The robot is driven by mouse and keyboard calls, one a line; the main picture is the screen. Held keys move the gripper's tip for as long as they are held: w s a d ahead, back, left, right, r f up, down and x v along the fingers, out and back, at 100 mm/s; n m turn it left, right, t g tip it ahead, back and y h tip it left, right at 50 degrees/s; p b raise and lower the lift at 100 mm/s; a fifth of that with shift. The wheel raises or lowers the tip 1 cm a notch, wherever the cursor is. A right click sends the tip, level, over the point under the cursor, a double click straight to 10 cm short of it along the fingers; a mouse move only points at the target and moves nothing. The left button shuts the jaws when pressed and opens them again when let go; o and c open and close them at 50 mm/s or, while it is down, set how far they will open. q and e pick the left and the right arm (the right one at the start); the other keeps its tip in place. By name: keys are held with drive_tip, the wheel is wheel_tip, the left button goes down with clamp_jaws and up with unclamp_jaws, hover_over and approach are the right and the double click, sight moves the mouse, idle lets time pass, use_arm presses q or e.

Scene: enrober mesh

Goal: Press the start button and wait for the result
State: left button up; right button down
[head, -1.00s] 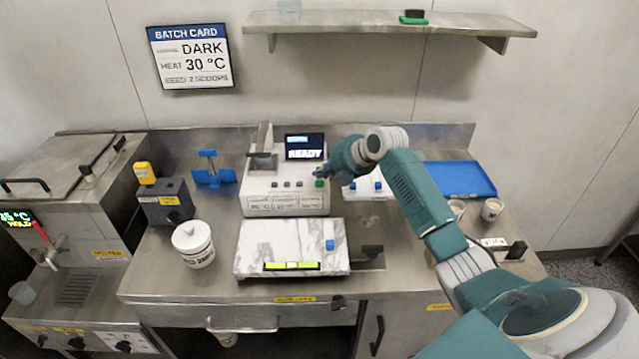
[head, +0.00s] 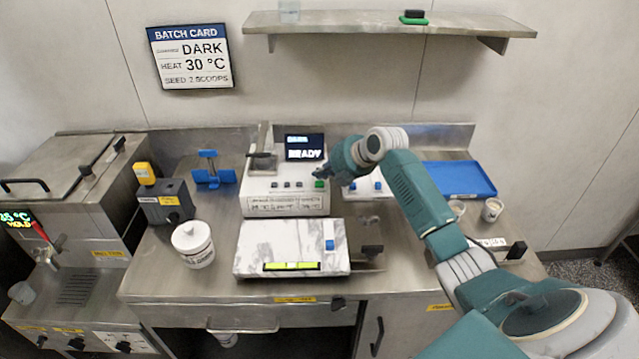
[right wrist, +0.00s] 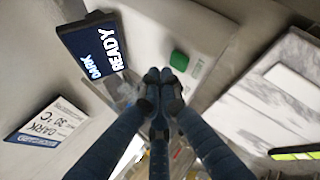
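The white machine (head: 262,200) stands at the back of the steel counter. Its dark screen (head: 304,147) reads READY, with DARK beside it in the right wrist view (right wrist: 97,52). The green button (head: 320,183) is on the machine's front right; it also shows in the right wrist view (right wrist: 179,61). My right gripper (head: 322,174) is close to the green button. In the right wrist view its fingertips (right wrist: 159,76) are together and empty, just beside the button in the picture. I cannot tell whether they touch the machine. My left gripper is not in view.
A marble slab (head: 258,240) with a green-yellow level (head: 291,266) lies in front of the machine. A white tub (head: 193,245) and a grey box (head: 166,202) stand left. A blue tray (head: 458,179) lies right. A batch card (head: 190,56) hangs on the wall.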

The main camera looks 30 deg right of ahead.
sight(321, 184)
drive_tip(key=shift+f, duration=0.4)
drive_tip(key=shift+f+b, duration=0.45)
idle(0.6)
drive_tip(key=shift+r, duration=0.15)
drive_tip(key=shift+r+p, duration=0.6)
drive_tip(key=shift+r, duration=0.1)
drive_tip(key=shift+r, duration=0.1)
wheel_tip(321, 184, up, 5)
drive_tip(key=p, duration=0.3)
drive_tip(key=shift+p, duration=0.4)
idle(0.5)
